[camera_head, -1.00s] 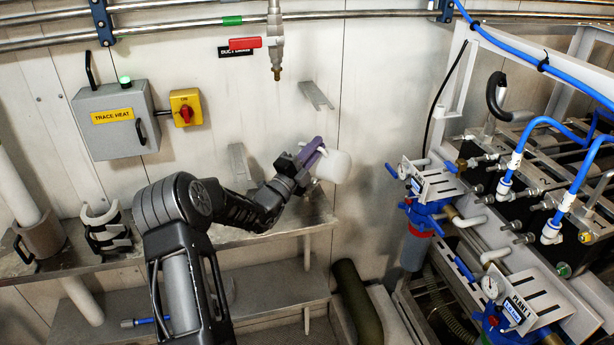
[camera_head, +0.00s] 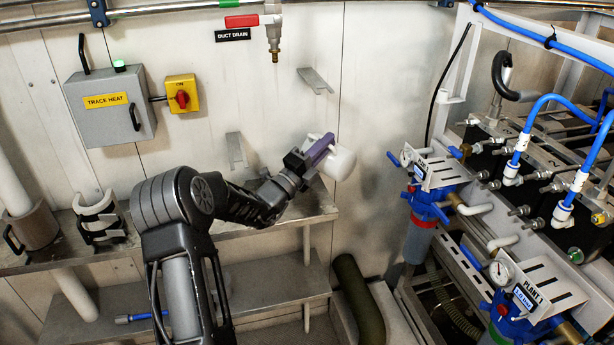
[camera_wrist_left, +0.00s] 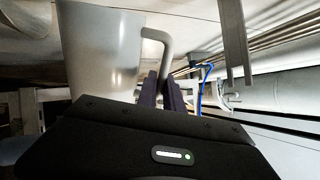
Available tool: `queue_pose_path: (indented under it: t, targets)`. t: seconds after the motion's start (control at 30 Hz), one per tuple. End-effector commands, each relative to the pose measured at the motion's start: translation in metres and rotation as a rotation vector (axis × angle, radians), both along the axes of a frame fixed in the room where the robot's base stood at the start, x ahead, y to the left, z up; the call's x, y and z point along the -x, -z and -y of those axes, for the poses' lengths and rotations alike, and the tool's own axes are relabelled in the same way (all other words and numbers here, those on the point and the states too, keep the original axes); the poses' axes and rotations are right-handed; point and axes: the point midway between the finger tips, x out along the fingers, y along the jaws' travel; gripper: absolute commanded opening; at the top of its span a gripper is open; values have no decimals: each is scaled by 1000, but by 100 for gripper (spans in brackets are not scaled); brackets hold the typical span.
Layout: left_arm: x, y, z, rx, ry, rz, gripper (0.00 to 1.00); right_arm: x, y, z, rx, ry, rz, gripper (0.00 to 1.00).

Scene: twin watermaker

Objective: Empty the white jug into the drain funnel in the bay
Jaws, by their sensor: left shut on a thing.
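The white jug (camera_head: 341,163) is held by my left gripper (camera_head: 319,151) in the middle of the head view, in front of the wall and above the steel shelf. The gripper's purple fingers are shut on the jug's handle. In the left wrist view the jug (camera_wrist_left: 98,45) is large at the upper left, and its handle (camera_wrist_left: 157,48) runs down between the dark fingers (camera_wrist_left: 163,90). The jug looks tilted in the head view. Its contents are hidden. I cannot make out a drain funnel for certain. My right gripper is not in view.
A duct drain valve (camera_head: 273,40) with a red lever hangs on the wall above. A steel shelf (camera_head: 280,222) runs below the jug. A grey trace heat box (camera_head: 110,103) is at left. Blue filter housings (camera_head: 428,205) and pipework crowd the right.

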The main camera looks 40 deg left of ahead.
Motion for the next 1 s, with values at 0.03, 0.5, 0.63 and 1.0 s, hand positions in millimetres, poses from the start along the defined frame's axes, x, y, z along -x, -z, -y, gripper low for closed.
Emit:
queue_pose_path:
  t: [0.03,0.5,0.63,1.0]
  targets:
    - [0,-4,-1,1,0,1,0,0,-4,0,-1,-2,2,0]
    - [0,-3,0,1,-1,0,0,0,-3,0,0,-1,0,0]
    - [0,-2,2,-22,1,1,0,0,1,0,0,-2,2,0]
    - [1,17,32,-210,-1,6,0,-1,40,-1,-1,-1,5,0]
